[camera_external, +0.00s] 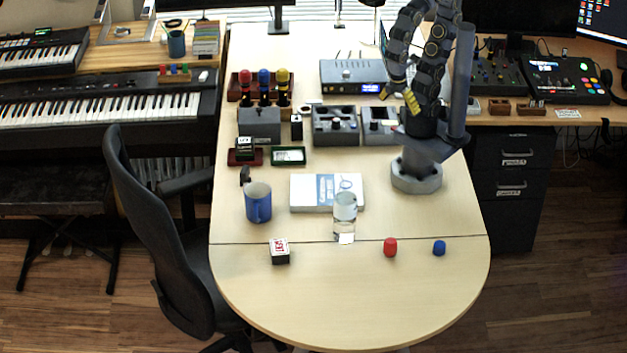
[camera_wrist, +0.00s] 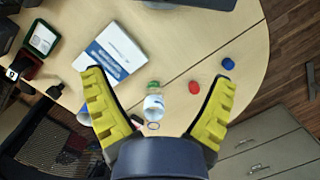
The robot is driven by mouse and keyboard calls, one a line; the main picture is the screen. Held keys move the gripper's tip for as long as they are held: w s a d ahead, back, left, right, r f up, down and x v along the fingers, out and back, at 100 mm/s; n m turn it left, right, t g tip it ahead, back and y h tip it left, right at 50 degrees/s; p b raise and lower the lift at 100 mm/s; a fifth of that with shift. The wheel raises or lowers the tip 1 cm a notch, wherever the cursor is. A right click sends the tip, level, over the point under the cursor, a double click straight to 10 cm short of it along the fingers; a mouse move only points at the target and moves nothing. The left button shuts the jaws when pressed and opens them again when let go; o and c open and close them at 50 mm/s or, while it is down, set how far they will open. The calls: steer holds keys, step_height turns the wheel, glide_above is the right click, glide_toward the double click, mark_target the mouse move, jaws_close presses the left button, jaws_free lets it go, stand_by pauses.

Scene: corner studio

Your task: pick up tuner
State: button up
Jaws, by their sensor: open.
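I cannot tell for sure which thing is the tuner. A small black upright object, perhaps a clip-on tuner (camera_external: 245,175), stands behind the blue mug (camera_external: 258,204); a black object also shows at the left of the wrist view (camera_wrist: 55,91). A flat device with a green frame and pale face (camera_external: 288,156) lies further back, and it shows at the upper left of the wrist view (camera_wrist: 43,38). My gripper (camera_external: 398,97) is raised above the table's right side, away from both.
Grey devices (camera_external: 336,126) fill the back. The rounded front is mostly clear.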

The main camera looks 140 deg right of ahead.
steer(key=w+d+r+m+g+h, duration=0.15)
steer(key=d+g+h, duration=0.55)
steer(key=d, duration=1.4)
steer(key=n+t+h, duration=0.8)
steer(key=n+t, duration=0.7)
steer(key=n, duration=0.8)
glide_above(250, 177)
steer(key=s+a, duration=0.1)
steer(key=s, duration=0.2)
step_height(250, 177, down, 18)
steer(key=a+f+n+y, duration=0.1)
steer(key=f, duration=0.2)
steer(key=a+f+n+y, duration=0.1)
steer(key=f, duration=0.3)
steer(key=a+f+n+t+y, duration=0.1)
steer(key=a+f, duration=0.1)
steer(key=f, duration=0.1)
steer(key=shift+f+y, duration=0.15)
steer(key=shift+y, duration=0.15)
steer(key=shift+w+d+f, duration=0.2)
steer(key=shift+x, duration=3.5)
steer(key=shift+r, duration=0.2)
